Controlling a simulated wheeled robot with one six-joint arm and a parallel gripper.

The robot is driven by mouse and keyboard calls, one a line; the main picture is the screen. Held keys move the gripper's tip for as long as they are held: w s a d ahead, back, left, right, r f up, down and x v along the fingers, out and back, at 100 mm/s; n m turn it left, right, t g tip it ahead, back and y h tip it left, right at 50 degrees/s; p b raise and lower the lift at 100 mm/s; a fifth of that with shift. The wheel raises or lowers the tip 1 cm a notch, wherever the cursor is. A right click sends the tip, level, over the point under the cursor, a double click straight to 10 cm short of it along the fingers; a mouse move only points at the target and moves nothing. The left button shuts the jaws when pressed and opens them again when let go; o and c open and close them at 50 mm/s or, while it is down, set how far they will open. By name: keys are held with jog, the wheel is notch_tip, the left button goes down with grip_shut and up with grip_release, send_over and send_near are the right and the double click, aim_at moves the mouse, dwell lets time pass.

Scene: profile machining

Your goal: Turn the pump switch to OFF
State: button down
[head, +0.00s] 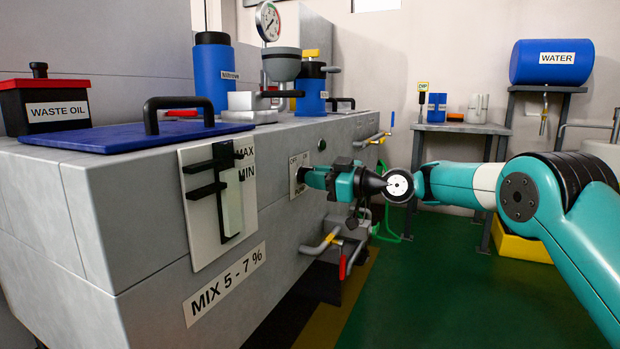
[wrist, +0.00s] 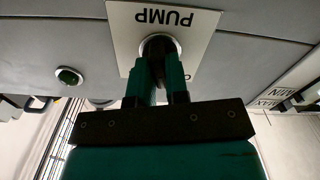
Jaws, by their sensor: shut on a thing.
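The pump switch (wrist: 158,44) is a dark knob in a pale ring on a white plate (wrist: 120,18) that reads PUMP, upside down in the wrist view. In the head view the plate (head: 293,176) is on the front of the grey machine, with the start of OFF showing at its top. My gripper (head: 307,176) reaches the plate from the right. In the wrist view the fingers (wrist: 160,62) are shut on the switch knob. The fingers hide most of the knob, so I cannot tell which way it points.
A green round button (wrist: 69,76) is on the same machine face. The level gauge (head: 222,195) and a MIX 5 - 7 % label (head: 225,283) are left of the switch. The green floor (head: 450,290) is open.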

jog(key=shift+f+b, duration=0.2)
jog(key=shift+b, duration=0.3)
jog(key=n+b, duration=0.2)
jog(key=b, duration=0.1)
jog(key=shift+n, duration=0.3)
jog(key=c, duration=1)
grip_release()
jog(key=shift+r, duration=0.2)
jog(key=b+v, duration=0.5)
jog(key=v, duration=0.2)
